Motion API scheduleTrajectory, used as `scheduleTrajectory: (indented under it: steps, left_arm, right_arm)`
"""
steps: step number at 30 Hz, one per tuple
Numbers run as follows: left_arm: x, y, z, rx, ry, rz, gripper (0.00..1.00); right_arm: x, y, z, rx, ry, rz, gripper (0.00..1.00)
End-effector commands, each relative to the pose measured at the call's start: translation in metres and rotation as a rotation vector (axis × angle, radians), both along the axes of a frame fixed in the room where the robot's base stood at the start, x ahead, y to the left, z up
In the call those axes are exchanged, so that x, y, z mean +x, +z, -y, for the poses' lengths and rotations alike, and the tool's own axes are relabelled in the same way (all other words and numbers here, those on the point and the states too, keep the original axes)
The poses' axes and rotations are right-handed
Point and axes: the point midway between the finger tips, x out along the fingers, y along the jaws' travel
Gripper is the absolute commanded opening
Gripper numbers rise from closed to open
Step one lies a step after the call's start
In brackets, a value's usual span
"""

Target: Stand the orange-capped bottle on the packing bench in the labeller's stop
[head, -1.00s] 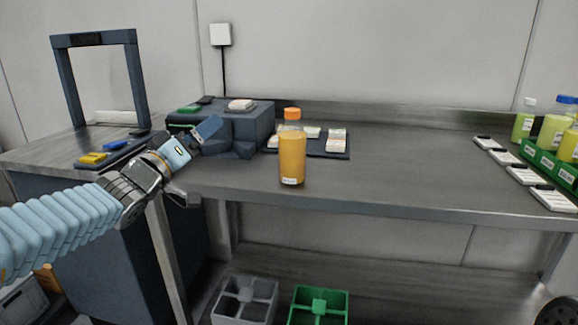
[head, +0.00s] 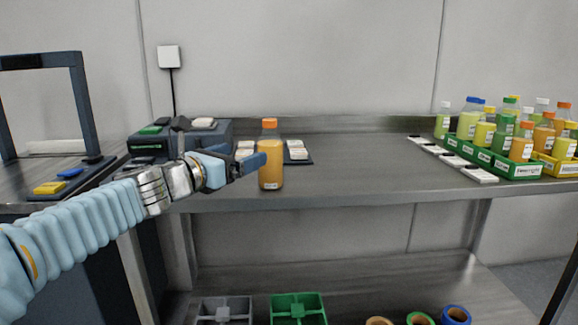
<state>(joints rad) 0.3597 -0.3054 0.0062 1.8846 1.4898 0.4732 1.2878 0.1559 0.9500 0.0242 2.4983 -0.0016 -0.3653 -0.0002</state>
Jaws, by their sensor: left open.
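The orange-capped bottle (head: 271,172) stands upright on the grey packing bench (head: 350,180), near its front edge, filled with orange liquid. My left gripper (head: 218,145) is open and empty just left of the bottle. One finger's tip overlaps the bottle's left side in the view; I cannot tell whether it touches. A dark blue boxy machine (head: 220,132), which looks like the labeller, stands behind the gripper. Its front, where a stop would be, is mostly hidden by my gripper. My right gripper is not in view.
A dark mat with white label stacks (head: 297,149) lies behind the bottle. Green (head: 517,170) and yellow (head: 563,167) crates of bottles stand at the right, with white cards (head: 479,175) beside them. A dark frame (head: 83,105) stands at the left. The bench's middle is clear.

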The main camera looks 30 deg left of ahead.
Motion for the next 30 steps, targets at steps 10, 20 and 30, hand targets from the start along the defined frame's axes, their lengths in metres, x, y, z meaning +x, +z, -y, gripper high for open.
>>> scheduleTrajectory:
  steps: [10, 20, 30]
  left_arm:
    - [0.067, 0.0, 0.009, -0.007, -0.003, 0.001, 0.97]
    - [0.103, 0.0, 0.01, -0.007, -0.003, 0.0, 0.97]
    - [0.135, -0.001, 0.013, -0.006, 0.0, 0.001, 0.97]
  right_arm:
    - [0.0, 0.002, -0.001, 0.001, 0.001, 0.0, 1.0]
    - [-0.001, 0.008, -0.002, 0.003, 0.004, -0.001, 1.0]
    - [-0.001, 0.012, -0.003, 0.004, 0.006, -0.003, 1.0]
